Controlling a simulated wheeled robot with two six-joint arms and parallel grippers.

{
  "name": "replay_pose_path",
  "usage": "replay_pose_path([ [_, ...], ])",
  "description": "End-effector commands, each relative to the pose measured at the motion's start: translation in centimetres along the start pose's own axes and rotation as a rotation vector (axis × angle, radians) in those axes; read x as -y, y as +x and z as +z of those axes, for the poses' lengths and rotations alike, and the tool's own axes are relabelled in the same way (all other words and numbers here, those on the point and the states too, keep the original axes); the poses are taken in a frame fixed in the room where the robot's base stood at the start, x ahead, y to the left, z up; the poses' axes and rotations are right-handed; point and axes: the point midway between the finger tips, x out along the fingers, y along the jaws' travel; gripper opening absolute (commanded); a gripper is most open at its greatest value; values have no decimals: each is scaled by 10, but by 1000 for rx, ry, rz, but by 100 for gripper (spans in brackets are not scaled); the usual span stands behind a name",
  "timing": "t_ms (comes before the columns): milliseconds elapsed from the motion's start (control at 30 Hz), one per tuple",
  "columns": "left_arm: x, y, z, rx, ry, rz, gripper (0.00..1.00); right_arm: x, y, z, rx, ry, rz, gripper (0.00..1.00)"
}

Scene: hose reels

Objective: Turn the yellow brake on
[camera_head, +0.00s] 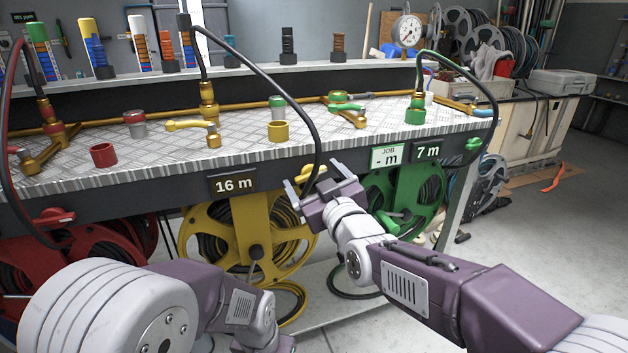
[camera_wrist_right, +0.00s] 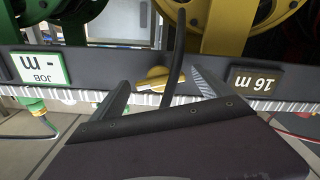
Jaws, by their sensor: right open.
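The yellow brake is a small yellow knob (camera_head: 314,187) on the dark front rail of the bench, right of the "16 m" sign. In the right wrist view the knob (camera_wrist_right: 153,79) shows between my finger tips, its grip lying nearly sideways. My right gripper (camera_head: 313,176) is open in front of it, a finger on either side; it also shows in the wrist view (camera_wrist_right: 160,78). I cannot tell whether the fingers touch the knob. The yellow reel (camera_head: 252,225) hangs below the rail. My left arm shows low in the head view, its gripper out of frame.
A black hose (camera_head: 270,85) hangs down close by the knob and my right fingers. The green reel (camera_head: 417,192) is to the right, the red reel (camera_head: 75,270) to the left. A red knob (camera_head: 55,216) and a green knob (camera_head: 473,145) sit on the same rail.

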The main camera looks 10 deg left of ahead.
Motion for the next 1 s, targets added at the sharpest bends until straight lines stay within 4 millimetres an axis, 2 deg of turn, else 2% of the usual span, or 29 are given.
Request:
replay_pose_path([
  [33, 0, 0, 0, 0, 0, 0, 36, 0, 0, 0, 0, 0, 0, 89],
  [67, 0, 0, 0, 0, 0, 0, 36, 0, 0, 0, 0, 0, 0, 84],
  [267, 0, 0, 0, 0, 0, 0, 36, 0, 0, 0, -1, 0, 0, 28],
  [300, 0, 0, 0, 0, 0, 0, 36, 0, 0, 0, -1, 0, 0, 27],
  [367, 0, 1, 0, 0, 0, 0, 36, 0, 0, 0, -1, 17, 0, 27],
  [633, 0, 10, 1, 0, 0, 0, 36, 0, 0, 0, -2, 289, 0, 27],
  [933, 0, 9, 1, 0, 0, 0, 36, 0, 0, 0, 0, 316, 0, 27],
  [967, 0, 9, 1, 0, 0, 0, 36, 0, 0, 0, 0, 316, 0, 73],
  [1000, 0, 9, 1, 0, 0, 0, 36, 0, 0, 0, 0, 316, 0, 84],
])
